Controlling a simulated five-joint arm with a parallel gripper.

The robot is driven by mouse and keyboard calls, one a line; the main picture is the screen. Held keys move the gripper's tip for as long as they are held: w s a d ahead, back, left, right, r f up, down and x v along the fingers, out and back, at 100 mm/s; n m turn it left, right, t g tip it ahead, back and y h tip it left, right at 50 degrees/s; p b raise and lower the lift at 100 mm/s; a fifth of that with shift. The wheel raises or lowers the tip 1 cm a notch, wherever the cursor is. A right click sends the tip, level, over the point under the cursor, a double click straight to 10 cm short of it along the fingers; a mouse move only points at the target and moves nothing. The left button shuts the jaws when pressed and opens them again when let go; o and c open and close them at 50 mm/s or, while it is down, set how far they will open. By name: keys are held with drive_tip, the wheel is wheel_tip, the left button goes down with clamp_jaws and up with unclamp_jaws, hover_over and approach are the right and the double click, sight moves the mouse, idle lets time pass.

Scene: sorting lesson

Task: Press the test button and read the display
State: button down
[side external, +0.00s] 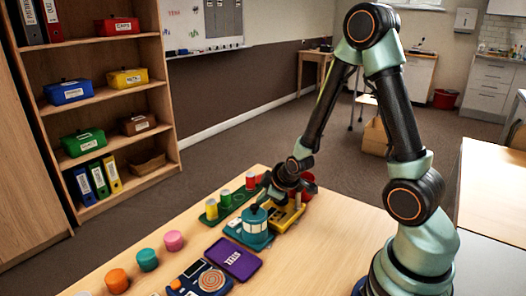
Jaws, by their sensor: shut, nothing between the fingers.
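A blue device (212,281) lies at the table's front edge, cut off by the bottom of the picture. It has an orange spiral disc, a small orange round part and a dark strip that may be a display; I cannot read anything on it. A purple plate (236,262) with upside-down lettering that looks like "TEST" lies just behind it. My gripper (265,198) is shut and empty, well behind both, above the teal lantern-like object (256,230) and near the yellow tray (292,218). The fingertips are small and dark, so contact cannot be told.
Orange, teal and pink (173,240) round blocks stand front left. A green rack (234,204) holds yellow, green and red cylinders. A red container (309,182) stands behind my gripper. The table's right part (335,245) is clear. A shelf (150,87) stands at the left.

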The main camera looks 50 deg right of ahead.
drive_tip(key=shift+f, duration=0.15)
drive_tip(key=shift+d+f, duration=0.1)
drive_tip(key=shift+f, duration=0.2)
drive_tip(key=shift+f, duration=0.45)
idle(0.9)
drive_tip(key=shift+r, duration=0.9)
drive_tip(key=shift+r, duration=2.5)
